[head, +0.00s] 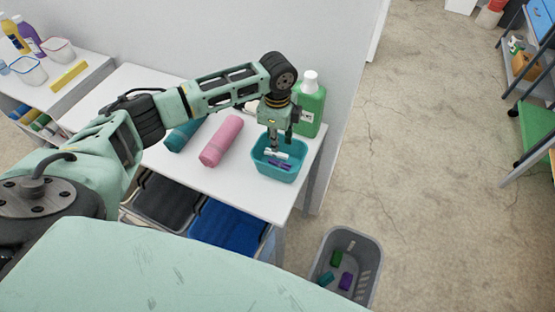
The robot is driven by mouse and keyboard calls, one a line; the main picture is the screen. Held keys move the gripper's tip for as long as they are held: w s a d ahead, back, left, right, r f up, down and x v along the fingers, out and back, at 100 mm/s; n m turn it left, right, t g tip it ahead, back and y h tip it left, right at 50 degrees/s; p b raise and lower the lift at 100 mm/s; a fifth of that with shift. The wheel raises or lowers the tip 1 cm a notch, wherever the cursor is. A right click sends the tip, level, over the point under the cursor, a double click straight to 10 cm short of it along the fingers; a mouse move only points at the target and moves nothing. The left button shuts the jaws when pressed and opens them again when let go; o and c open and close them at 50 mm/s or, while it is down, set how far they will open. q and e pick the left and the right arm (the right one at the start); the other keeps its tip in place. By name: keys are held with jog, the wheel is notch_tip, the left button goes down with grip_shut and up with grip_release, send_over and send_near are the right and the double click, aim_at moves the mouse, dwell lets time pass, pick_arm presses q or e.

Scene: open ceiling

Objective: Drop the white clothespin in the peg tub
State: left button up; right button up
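The peg tub is a small teal tub (277,175) near the right end of the white table. The white clothespin (275,154) shows within the tub's outline, just below my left gripper's fingertips. My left gripper (280,146) points down over the tub, its dark fingers at about rim height. The picture is too small to tell whether the fingers touch the clothespin or whether it rests in the tub. A purple clothespin (280,165) lies in the tub in front of the white one. My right gripper is not in view.
A green bottle (311,106) with a white cap stands right behind the tub. A pink roll (221,140) and a teal roll (184,134) lie to the left on the table (250,195). A grey basket (358,262) stands on the floor, front right.

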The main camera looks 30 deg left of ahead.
pick_arm(q)
jog(key=shift+o, duration=1.3)
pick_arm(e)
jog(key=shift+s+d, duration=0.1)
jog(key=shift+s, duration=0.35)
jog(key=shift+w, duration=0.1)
pick_arm(q)
jog(key=shift+r, duration=0.3)
notch_tip(320, 180, up, 11)
jog(key=shift+r, duration=0.2)
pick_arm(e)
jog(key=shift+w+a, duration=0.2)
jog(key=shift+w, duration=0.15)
pick_arm(q)
jog(key=shift+s+f, duration=0.1)
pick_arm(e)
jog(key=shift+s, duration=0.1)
